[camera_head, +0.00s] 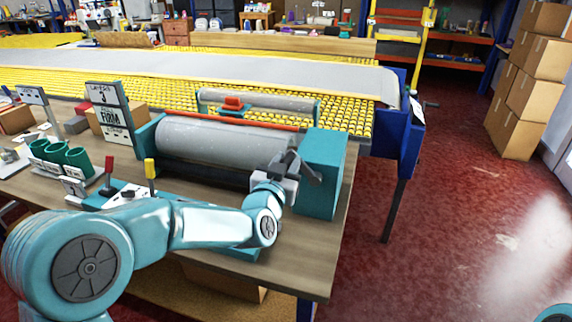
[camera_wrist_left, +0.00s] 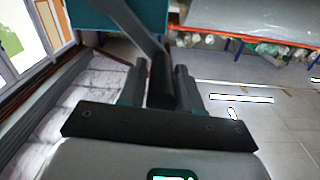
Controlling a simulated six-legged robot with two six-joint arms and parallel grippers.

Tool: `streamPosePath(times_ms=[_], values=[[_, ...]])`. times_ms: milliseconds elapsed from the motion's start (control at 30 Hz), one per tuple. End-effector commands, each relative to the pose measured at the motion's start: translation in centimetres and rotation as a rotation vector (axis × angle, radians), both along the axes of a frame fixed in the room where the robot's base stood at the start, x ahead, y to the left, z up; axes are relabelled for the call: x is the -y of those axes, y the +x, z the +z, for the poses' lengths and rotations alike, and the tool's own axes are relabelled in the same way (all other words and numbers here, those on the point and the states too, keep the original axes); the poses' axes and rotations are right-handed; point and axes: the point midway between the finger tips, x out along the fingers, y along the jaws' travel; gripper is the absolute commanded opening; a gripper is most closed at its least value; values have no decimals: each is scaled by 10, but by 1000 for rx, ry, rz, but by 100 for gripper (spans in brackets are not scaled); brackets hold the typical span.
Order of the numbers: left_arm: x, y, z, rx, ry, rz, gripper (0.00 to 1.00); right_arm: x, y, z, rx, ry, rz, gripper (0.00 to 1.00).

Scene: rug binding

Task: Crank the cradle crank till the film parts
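The cradle (camera_head: 322,165) is teal, at the right end of the wooden table. It holds a large grey cylindrical roll (camera_head: 225,142). A dark crank (camera_head: 308,166) stands at the cradle's end block, its arm slanting. In the left wrist view the crank (camera_wrist_left: 135,30) runs from the teal block down to a dark grip. My left gripper (camera_head: 283,177) is at this crank. In the left wrist view its two fingers (camera_wrist_left: 160,85) stand on either side of the grip, close against it. Whether the film is whole or parted cannot be told. My right gripper is not in view.
Behind is a long yellow roller conveyor (camera_head: 270,66) with grey sheet. Red floor on the right is clear; cardboard boxes (camera_head: 528,95) are stacked beyond.

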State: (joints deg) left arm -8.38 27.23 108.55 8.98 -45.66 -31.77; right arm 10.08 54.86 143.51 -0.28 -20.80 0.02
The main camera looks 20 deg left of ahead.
Motion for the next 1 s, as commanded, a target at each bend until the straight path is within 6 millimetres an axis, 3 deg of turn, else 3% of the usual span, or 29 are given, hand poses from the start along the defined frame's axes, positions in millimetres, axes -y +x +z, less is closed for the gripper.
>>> streamPosePath(times_ms=[333,467,1000], values=[[0,-1,-1,-3,1,0,52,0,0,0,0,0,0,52],[-1,-12,-2,-3,0,0,52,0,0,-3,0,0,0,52],[-5,-141,-1,0,0,-1,52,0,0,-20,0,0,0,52]])
